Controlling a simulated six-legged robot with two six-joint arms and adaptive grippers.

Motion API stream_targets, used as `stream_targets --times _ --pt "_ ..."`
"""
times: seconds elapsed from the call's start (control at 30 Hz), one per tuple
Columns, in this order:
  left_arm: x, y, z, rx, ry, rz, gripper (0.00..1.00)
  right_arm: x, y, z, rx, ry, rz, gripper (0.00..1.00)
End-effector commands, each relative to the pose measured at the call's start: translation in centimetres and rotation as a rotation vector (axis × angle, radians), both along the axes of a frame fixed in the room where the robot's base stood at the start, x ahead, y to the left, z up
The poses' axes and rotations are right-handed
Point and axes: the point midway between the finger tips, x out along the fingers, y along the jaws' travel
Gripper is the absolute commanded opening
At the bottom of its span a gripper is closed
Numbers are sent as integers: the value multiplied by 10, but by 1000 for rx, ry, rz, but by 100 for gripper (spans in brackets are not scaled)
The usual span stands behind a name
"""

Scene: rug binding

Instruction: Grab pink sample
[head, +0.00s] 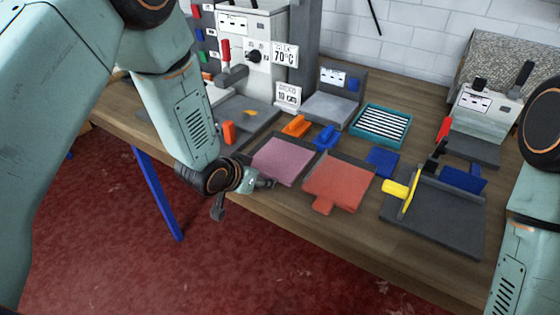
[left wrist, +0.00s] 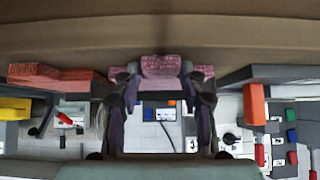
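The pink sample (head: 284,160) is a flat square lying on the table near its front edge, left of the red sample (head: 338,184). My left gripper (head: 246,196) is at the table's front edge, just in front of the pink sample, with its fingers spread. In the left wrist view the pink sample's tab (left wrist: 160,65) shows between the two fingertips, with little space at either side; contact cannot be made out. The gripper hides the tab in the head view. My right gripper is out of view; only part of that arm shows at the right.
Orange (head: 296,125) and blue (head: 326,138) handled tools stand behind the samples. A teal tray (head: 381,124) with striped contents is behind them. Machines line the back. Open floor lies in front.

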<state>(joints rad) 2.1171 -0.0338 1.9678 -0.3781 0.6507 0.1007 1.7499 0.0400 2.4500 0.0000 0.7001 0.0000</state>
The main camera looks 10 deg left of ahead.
Motion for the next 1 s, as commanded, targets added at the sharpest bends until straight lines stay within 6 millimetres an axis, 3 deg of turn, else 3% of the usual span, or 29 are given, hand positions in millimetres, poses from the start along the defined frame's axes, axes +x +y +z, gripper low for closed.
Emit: stream_targets --times 0.37,0.63,0.77,1.0 --pt "0 0 0 0 1 0 7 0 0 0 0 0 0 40" --pt "0 0 3 0 0 0 6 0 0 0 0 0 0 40" --pt "1 0 21 1 -4 -1 6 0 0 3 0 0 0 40" --pt "1 0 69 1 -4 -1 6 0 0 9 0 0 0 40"
